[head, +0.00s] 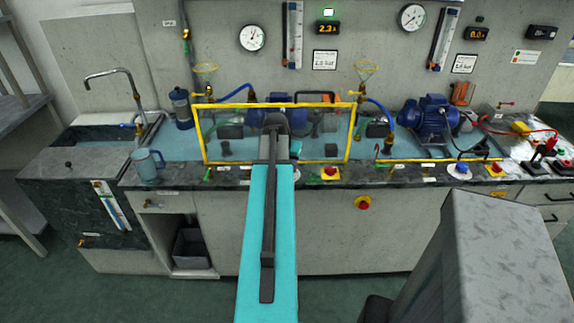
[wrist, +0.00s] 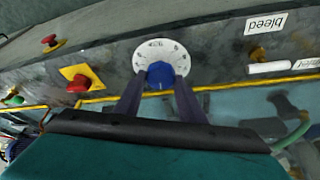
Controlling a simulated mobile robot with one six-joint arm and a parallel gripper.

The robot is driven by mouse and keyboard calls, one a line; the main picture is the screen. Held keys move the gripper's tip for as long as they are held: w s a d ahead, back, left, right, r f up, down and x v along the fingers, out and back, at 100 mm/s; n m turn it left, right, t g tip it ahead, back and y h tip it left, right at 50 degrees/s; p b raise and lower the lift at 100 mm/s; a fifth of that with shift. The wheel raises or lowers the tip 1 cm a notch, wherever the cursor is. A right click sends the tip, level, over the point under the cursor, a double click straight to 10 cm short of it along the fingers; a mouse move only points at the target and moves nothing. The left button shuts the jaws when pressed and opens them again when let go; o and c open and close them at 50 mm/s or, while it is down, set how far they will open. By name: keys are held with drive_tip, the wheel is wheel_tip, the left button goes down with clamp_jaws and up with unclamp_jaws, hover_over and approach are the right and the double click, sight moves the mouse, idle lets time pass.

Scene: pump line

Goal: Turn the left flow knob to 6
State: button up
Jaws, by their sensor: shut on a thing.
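In the wrist view, the left flow knob (wrist: 160,75) is blue and sits on a round white dial (wrist: 149,50) with small dark numerals, on the dark stone front strip. The two dark fingers of my gripper (wrist: 160,84) are closed on the knob's sides. The numerals are too blurred to read, and I cannot tell where the knob points. In the head view, my arm (head: 268,215) hides this knob and the gripper. Another blue knob with a white dial (head: 459,168) shows further right.
A red button on a yellow plate (wrist: 78,82) is close beside the dial, with another red button (wrist: 49,41) beyond it. A yellow-framed clear guard (head: 347,135) stands just behind the strip. A "bleed" label (wrist: 265,22) and a small valve lie on the dial's other side.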

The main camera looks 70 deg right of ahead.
drive_tip(key=n+t, duration=0.1)
drive_tip(key=n, duration=0.1)
drive_tip(key=n+t, duration=0.1)
drive_tip(key=n, duration=0.2)
drive_tip(key=shift+d+r+n, duration=0.1)
drive_tip(key=shift+d+n, duration=0.05)
drive_tip(key=shift+n, duration=0.15)
drive_tip(key=shift+n+t+y+b, duration=0.15)
drive_tip(key=shift+n+t+y, duration=0.25)
drive_tip(key=shift+n, duration=0.85)
drive_tip(key=shift+n+t+y+b, duration=0.15)
drive_tip(key=shift+n+t+y, duration=0.25)
drive_tip(key=shift+n, duration=0.85)
drive_tip(key=o, duration=1)
drive_tip(key=shift+o, duration=0.2)
drive_tip(key=shift+s, duration=0.15)
